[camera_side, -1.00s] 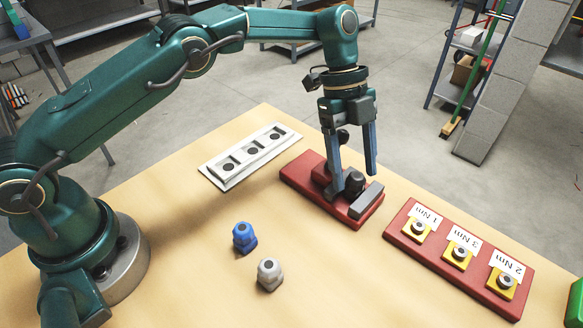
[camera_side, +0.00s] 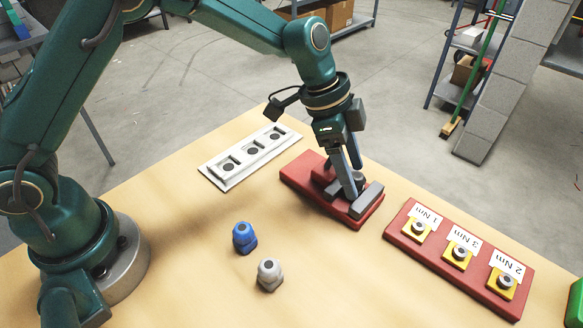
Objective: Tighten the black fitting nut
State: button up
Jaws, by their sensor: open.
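The red fixture block (camera_side: 303,172) lies on the table with grey clamp jaws (camera_side: 368,199) on its near right end. The black fitting nut (camera_side: 358,180) stands at these jaws, mostly hidden by my fingers. My gripper (camera_side: 354,181) is open and tilted, its blue-grey fingers reaching down at the nut. One finger is in front of the nut and the other behind it; I cannot tell whether either touches it.
A blue fitting (camera_side: 244,238) and a grey one (camera_side: 269,274) stand at front centre. A white tray (camera_side: 225,183) with dark round slots lies at the back left. A red board (camera_side: 452,278) with yellow torque stations marked 1, 3 and 2 Nm is at right.

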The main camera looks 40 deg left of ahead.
jog(key=n, duration=0.2)
jog(key=n+t+y, duration=0.1)
jog(key=n, duration=0.1)
jog(key=shift+s+d+n+t, duration=0.2)
jog(key=shift+n+t, duration=0.1)
jog(key=shift+n, duration=0.1)
jog(key=n+y, duration=0.1)
jog(key=n, duration=0.3)
jog(key=shift+d+t+y, duration=0.15)
jog(key=shift+t+y, duration=0.25)
jog(key=s+a+r+n+t, duration=0.1)
jog(key=s+a+r, duration=0.1)
jog(key=a+r, duration=0.4)
jog(key=s+a+r+n+t, duration=0.1)
jog(key=s+a+r+n, duration=0.2)
jog(key=r, duration=0.6)
jog(key=s+a+f, duration=0.1)
jog(key=s+a, duration=0.2)
jog(key=s, duration=0.4)
jog(key=s+a+f+y, duration=0.1)
jog(key=s+a+f, duration=0.1)
jog(key=s+a, duration=0.2)
jog(key=shift+s+a+n+g, duration=0.2)
jog(key=shift+s+n+g, duration=0.15)
jog(key=shift+s, duration=1.4)
